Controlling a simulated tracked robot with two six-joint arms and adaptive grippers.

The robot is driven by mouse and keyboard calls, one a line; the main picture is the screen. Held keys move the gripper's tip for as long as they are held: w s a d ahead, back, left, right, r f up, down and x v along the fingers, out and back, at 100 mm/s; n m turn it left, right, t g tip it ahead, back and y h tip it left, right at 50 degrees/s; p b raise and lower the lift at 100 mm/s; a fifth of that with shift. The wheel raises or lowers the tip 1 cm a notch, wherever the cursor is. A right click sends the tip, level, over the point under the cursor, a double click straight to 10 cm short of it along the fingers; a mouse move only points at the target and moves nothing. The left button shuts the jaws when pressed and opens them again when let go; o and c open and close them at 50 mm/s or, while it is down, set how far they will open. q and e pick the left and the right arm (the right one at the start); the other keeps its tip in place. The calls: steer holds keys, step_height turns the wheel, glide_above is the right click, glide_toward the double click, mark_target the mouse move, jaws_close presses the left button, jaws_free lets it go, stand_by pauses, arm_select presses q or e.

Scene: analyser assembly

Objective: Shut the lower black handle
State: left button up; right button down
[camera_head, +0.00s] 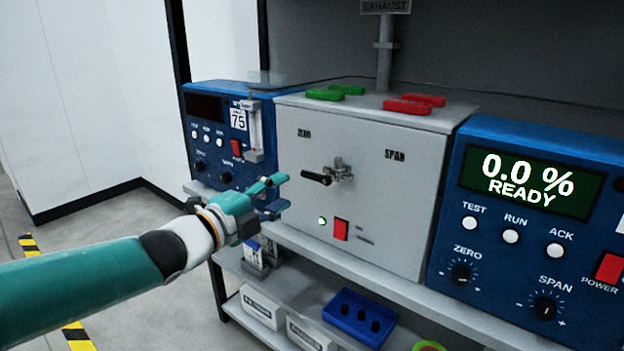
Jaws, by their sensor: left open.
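A black handle (316,178) sticks out to the left from a metal valve (342,170) on the front of a grey box (390,200) marked ZERO and SPAN. It is the only black lever that I see on this box. My left gripper (278,194) is open and empty, just left of the handle and slightly lower in the picture. Its fingers point toward the box and look apart from the handle. My right gripper is not in view.
A blue analyser (520,215) reading 0.0 % READY stands at the right. Another blue unit (215,150) stands behind my left gripper. Green (335,92) and red (414,104) handles lie on the box top. The shelf below holds a blue tray (345,315) and white boxes (262,308).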

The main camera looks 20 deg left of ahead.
mark_target(309, 177)
arm_select(q)
steer(key=x, duration=0.9)
steer(key=shift+w+d, duration=0.15)
steer(key=shift+w, duration=0.2)
steer(key=shift+c, duration=0.2)
jaws_close()
steer(key=shift+d+f, duration=0.1)
